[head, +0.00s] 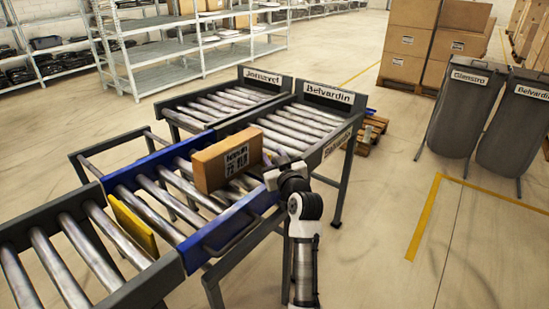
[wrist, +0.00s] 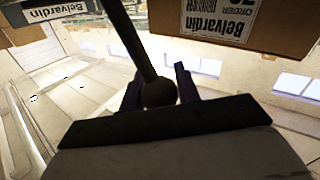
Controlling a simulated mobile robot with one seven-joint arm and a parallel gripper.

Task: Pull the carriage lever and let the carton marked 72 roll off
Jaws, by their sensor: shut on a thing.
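The brown carton (head: 226,161) stands upright on the rollers of the blue-framed carriage (head: 228,232); its white label seems to show 72. In the wrist view the carton (wrist: 265,38) is at the top right, its label upside down and reading Belvardin. The carriage lever (wrist: 137,42) is a dark rod with a round knob. My gripper (wrist: 158,92) is shut on the lever's knob, one finger on each side. In the head view my gripper (head: 272,181) is at the carriage's right side, and the lever is hard to make out there.
Beyond the carriage are roller lanes signed Jomaret (head: 262,78) and Belvardin (head: 328,95). The carriage appears in line with the Belvardin lane. A yellow plate (head: 133,226) stands across the near rollers, before the feed conveyor (head: 40,250).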

